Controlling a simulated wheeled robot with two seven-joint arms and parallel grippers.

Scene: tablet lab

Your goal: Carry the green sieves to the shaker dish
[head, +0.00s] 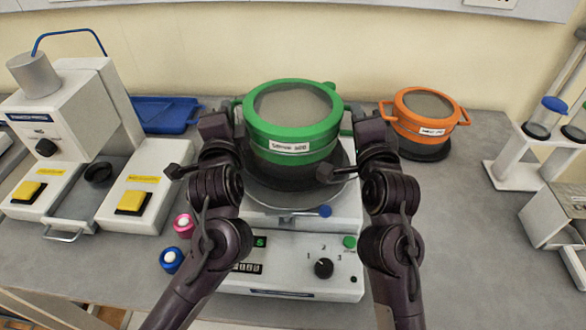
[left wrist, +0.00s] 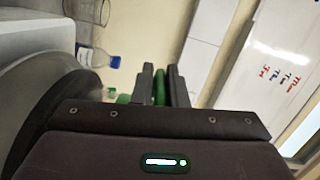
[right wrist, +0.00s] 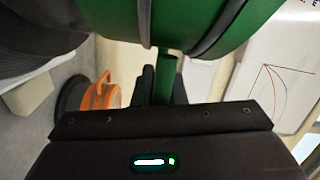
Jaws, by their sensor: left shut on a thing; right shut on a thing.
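The green sieves (head: 290,140) form a round stack with a green rim, a labelled green band and a dark lower part. They are at or just above the round dish (head: 325,192) of the shaker (head: 290,262); contact is hard to tell. My left gripper (head: 238,112) is shut on the handle at the stack's left side; the green handle shows between its fingers in the left wrist view (left wrist: 160,88). My right gripper (head: 352,122) is shut on the right handle, which shows in the right wrist view (right wrist: 166,80). My arms hide parts of the shaker's sides.
An orange sieve stack (head: 424,112) stands on the table right of my right gripper. A white machine with yellow buttons (head: 85,140) and a blue tray (head: 165,114) are at left. A white stand (head: 530,150) is at right.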

